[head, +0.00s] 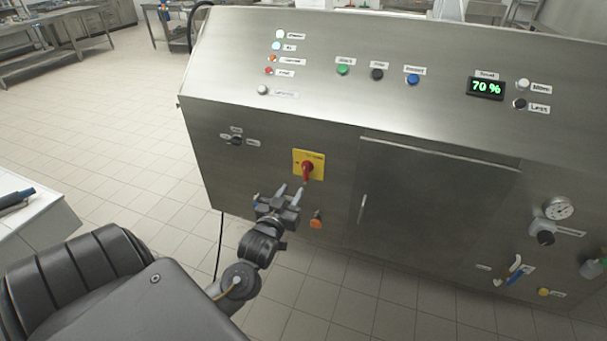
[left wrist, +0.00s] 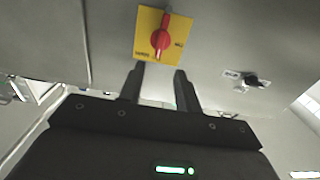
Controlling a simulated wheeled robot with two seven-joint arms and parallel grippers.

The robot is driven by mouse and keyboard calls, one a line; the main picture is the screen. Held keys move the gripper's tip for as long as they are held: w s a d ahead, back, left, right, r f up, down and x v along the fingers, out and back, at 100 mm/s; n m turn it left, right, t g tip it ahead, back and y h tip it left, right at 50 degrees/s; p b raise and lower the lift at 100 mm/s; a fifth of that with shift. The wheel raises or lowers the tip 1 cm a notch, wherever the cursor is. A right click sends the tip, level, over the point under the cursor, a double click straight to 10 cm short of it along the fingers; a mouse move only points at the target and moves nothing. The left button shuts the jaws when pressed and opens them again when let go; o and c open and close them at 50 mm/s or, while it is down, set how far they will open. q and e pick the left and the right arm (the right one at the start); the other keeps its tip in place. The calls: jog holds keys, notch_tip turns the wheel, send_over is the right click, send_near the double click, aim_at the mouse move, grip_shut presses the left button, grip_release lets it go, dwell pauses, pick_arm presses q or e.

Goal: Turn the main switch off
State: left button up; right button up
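The main switch is a red rotary handle (head: 308,171) on a yellow square plate (head: 317,159) on the machine's front panel. In the left wrist view the red handle (left wrist: 161,40) sits on the yellow plate (left wrist: 146,22), slightly tilted from upright, its pointed end towards the top. My left gripper (head: 289,190) is just below and in front of the switch. In the left wrist view its two fingers (left wrist: 159,75) are apart with nothing between them, pointing at the plate and short of the handle. My right gripper is in neither view.
A small black selector (head: 236,141) is left of the switch. An orange-red knob (head: 316,219) lies just below right of my left gripper. A cabinet door with a handle (head: 362,208) is to the right. A display (head: 486,87) reads 70 %. A white table (head: 40,222) stands at left.

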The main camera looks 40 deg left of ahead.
aim_at(304, 171)
pick_arm(q)
jog(key=p+x, duration=0.1)
jog(key=x, duration=0.9)
jog(key=shift+w+a, duration=0.1)
jog(key=shift+w, duration=0.1)
grip_shut()
